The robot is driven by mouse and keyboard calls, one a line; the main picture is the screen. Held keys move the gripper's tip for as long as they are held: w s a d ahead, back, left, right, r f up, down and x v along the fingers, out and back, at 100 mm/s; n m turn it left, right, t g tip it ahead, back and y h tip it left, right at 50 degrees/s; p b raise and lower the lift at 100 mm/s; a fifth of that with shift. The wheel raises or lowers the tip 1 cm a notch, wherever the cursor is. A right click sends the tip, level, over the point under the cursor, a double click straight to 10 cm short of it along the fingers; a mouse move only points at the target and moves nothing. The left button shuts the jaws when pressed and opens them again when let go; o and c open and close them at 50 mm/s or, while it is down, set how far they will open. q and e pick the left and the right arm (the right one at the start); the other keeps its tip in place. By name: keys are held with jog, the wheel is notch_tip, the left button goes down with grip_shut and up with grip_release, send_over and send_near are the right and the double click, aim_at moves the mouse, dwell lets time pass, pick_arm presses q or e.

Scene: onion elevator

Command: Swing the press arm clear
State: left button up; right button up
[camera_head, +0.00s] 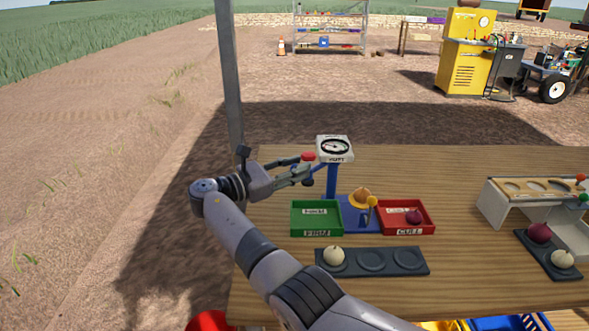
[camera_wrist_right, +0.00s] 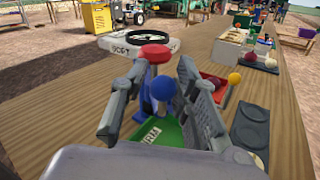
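A press stand has a blue post (camera_head: 331,182), a white gauge head (camera_head: 335,148) with a round dial, and a blue base (camera_head: 352,219). A brown onion (camera_head: 360,196) sits on the base. A blue ball knob (camera_wrist_right: 162,88) on a blue arm sticks out toward my right gripper (camera_head: 308,169). In the right wrist view it lies between my two spread fingers (camera_wrist_right: 163,72); contact cannot be told. A red knob (camera_wrist_right: 153,53) sits just beyond, beside the gauge, and shows above the fingers in the head view (camera_head: 308,156). My left gripper is not in view.
A green tray (camera_head: 317,232) and a red tray (camera_head: 405,231) holding a red onion (camera_head: 414,217) flank the base. A yellow-knobbed lever (camera_head: 372,201) stands between. A dark tray (camera_head: 403,271) with a pale onion (camera_head: 334,257) lies nearer. A white-walled unit (camera_head: 489,208) stands right.

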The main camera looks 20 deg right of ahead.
jog(key=shift+o, duration=1.3)
jog(key=shift+f, duration=0.1)
notch_tip(320, 180, up, 10)
jog(key=shift+r, duration=0.1)
